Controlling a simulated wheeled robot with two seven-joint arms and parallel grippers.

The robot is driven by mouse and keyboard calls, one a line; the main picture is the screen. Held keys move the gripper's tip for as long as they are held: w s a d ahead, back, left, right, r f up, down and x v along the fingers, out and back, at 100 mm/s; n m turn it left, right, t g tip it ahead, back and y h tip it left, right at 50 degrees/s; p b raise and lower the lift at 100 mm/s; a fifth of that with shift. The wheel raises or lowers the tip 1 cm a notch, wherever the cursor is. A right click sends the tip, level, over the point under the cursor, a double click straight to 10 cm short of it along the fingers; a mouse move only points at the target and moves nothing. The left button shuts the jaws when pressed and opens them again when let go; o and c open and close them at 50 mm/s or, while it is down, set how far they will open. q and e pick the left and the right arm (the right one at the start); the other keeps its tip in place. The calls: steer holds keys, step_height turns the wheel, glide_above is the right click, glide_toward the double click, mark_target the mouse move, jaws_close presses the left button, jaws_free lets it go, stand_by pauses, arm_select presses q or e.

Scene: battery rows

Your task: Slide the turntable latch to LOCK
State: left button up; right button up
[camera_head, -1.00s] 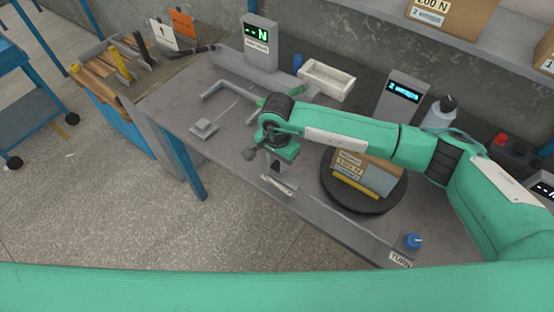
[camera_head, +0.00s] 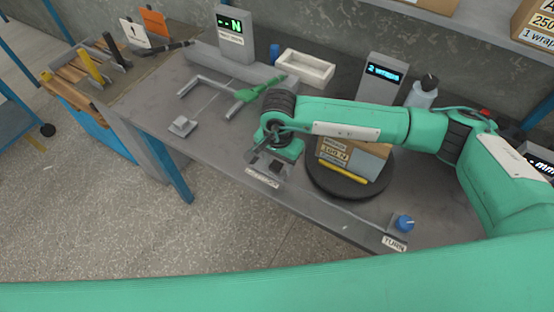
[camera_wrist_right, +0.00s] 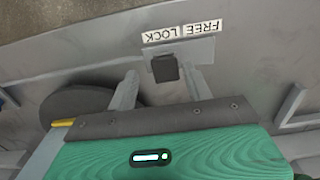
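The turntable latch, a small dark block (camera_wrist_right: 165,68), sits on a light grey plate (camera_wrist_right: 203,51) in the right wrist view. The LOCK label (camera_wrist_right: 163,33) and FREE label (camera_wrist_right: 203,27) appear upside down above it, with the block on the LOCK side of the plate. My right gripper (camera_wrist_right: 162,74) is open, with one finger on each side of the block; I cannot tell whether either touches it. In the head view my right gripper (camera_head: 268,165) is over the latch at the bench's front edge and hides it. The turntable (camera_head: 333,188) is dark and round. My left gripper is not in view.
A carton (camera_head: 353,155) and a yellow bar (camera_head: 342,174) are on the turntable. A blue knob (camera_head: 403,223) stands by the TURN label (camera_head: 394,243). A white tray (camera_head: 305,68) and a display (camera_head: 383,78) are behind my right arm.

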mark_target(278, 165)
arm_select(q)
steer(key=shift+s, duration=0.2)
arm_select(e)
steer(key=shift+a, duration=0.1)
steer(key=shift+w+r, duration=0.1)
steer(key=shift+r, duration=0.1)
arm_select(q)
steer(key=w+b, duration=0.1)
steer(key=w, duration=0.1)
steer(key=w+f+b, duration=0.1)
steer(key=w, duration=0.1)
steer(key=shift+b, duration=0.35)
arm_select(e)
step_height(278, 165, up, 13)
steer(key=shift+r, duration=0.2)
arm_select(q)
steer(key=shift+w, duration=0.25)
